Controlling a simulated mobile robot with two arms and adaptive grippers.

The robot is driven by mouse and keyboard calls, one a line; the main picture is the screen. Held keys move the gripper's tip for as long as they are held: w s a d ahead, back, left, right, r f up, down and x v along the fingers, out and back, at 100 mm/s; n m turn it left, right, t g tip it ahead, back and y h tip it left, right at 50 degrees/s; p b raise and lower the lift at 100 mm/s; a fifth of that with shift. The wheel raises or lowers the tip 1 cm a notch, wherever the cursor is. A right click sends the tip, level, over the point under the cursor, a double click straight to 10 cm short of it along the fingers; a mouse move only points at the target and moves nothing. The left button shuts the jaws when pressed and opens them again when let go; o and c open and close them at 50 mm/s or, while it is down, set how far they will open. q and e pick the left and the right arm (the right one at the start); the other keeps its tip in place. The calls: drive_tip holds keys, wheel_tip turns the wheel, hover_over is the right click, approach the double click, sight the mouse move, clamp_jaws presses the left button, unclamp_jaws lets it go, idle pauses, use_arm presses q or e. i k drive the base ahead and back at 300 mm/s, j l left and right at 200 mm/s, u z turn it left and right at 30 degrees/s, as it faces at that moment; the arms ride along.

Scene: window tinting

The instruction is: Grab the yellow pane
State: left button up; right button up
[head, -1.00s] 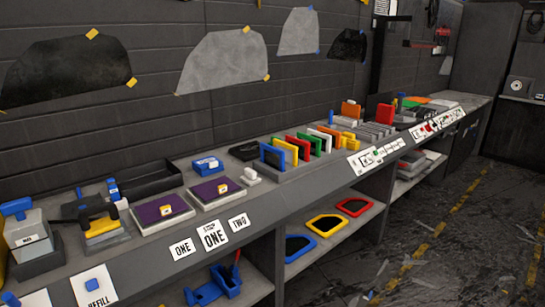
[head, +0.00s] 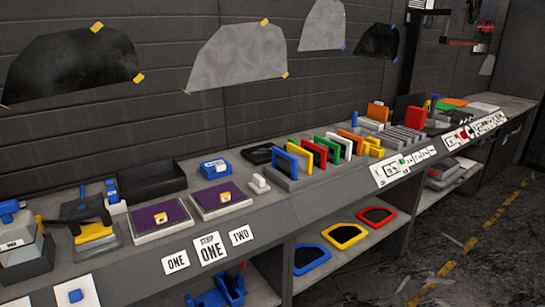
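A yellow pane (head: 302,157) stands upright in a grey slotted rack (head: 286,182) on the long bench. A yellow-framed dark pane (head: 361,231) also lies on the lower shelf, between a blue-framed one (head: 298,269) and a red-framed one (head: 392,214). Neither of my grippers shows in the head view.
The bench (head: 265,213) runs from lower left to upper right along a dark wall. Purple pads (head: 152,212), a blue box (head: 216,166) and a black tray (head: 152,178) stand left of the rack. The floor at right is open, with scraps.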

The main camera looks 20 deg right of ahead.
sight(305, 158)
drive_tip(key=i+l+u, duration=0.15)
drive_tip(key=l, duration=0.5)
drive_tip(key=i+l+u, duration=0.15)
drive_tip(key=l, duration=0.5)
drive_tip(key=i+l+u, duration=0.15)
drive_tip(key=l, duration=0.5)
drive_tip(key=l+u, duration=0.15)
drive_tip(key=l, duration=0.55)
drive_tip(key=i, duration=0.05)
